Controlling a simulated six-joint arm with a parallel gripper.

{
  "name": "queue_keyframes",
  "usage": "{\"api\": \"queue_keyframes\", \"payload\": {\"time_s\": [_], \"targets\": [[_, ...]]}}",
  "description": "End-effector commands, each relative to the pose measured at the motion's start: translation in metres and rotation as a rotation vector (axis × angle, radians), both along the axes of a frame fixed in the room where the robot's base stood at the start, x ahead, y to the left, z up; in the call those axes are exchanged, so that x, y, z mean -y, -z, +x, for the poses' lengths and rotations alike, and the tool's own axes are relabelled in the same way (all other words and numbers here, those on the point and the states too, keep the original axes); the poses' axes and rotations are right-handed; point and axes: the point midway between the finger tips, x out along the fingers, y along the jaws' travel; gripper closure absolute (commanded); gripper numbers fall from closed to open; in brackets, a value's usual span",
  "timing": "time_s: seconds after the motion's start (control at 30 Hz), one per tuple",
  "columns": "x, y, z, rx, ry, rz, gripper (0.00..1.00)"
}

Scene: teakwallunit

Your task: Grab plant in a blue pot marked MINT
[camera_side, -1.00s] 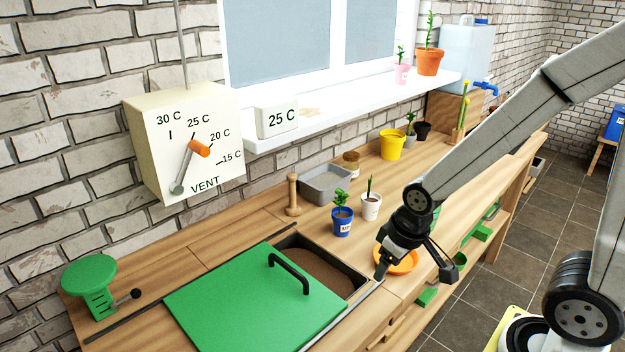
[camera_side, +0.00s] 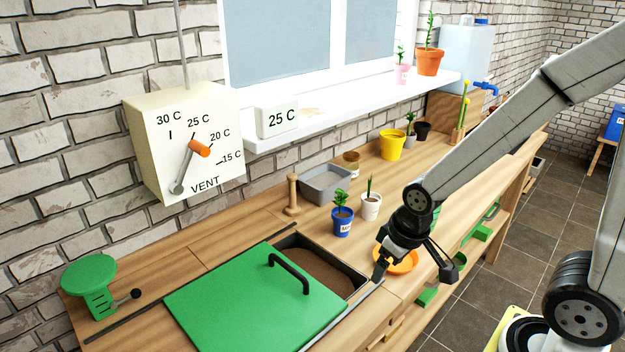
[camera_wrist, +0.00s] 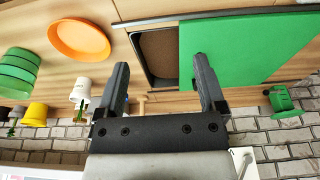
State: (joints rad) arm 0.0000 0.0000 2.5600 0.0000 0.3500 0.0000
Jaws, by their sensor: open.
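The blue pot (camera_side: 342,222) holds a small leafy green plant and has a white label whose text is too small to read fully. It stands upright on the wooden bench, left of my gripper in the side view. My gripper (camera_side: 413,274) is open and empty, above the bench's front part near an orange saucer (camera_side: 408,262). In the wrist view, my gripper (camera_wrist: 160,64) shows both fingers wide apart with nothing between them. I cannot make out the blue pot in the wrist view; the left finger may hide it.
A white pot (camera_side: 371,207) with a plant stands close to the blue pot's right. A wooden dibber (camera_side: 292,196) and grey tray (camera_side: 326,184) are behind. A soil bin with a green lid (camera_side: 250,305) lies in front left. A yellow pot (camera_side: 393,145) stands farther back.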

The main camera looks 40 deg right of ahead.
Motion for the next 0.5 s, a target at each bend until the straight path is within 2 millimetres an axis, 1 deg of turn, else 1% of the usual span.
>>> {"api": "queue_keyframes", "payload": {"time_s": [0.33, 0.5], "targets": [[0.0000, -0.0010, 0.0002, 0.001, 0.000, 0.000, 0.11], [0.0000, -0.0082, 0.0011, 0.004, 0.000, 0.000, 0.11]]}}
